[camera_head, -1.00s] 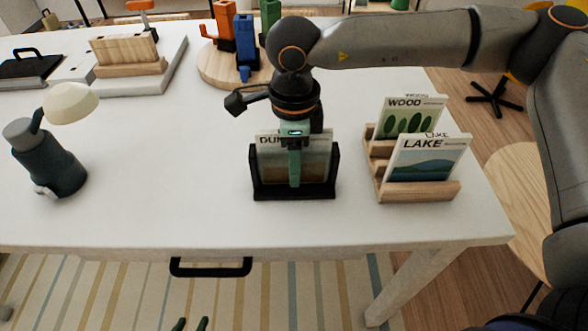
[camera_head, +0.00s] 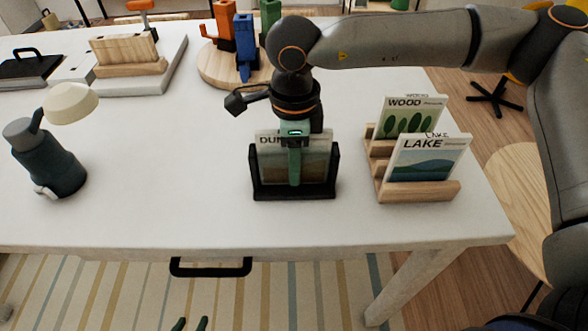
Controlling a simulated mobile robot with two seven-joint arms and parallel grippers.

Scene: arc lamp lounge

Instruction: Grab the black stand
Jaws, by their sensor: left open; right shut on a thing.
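The black stand (camera_head: 318,193) stands upright on the white table near its front edge. It holds an upright card (camera_head: 316,165) whose visible title letters start "DUN". My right gripper (camera_head: 294,176) reaches down over the middle of the card. One green finger lies against the card's front, just above the stand's front rail, and the jaws are shut. The other finger is hidden behind, so I cannot tell whether the stand's back is also between them. The green fingertips of my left gripper (camera_head: 190,324) show at the bottom edge, apart and empty, below the table.
A wooden rack (camera_head: 421,191) with LAKE and WOOD cards stands close on the right. A dark lamp (camera_head: 50,160) is at left. A round wooden board (camera_head: 213,72) with coloured objects is behind. The white tabletop (camera_head: 160,190) is clear left of the stand.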

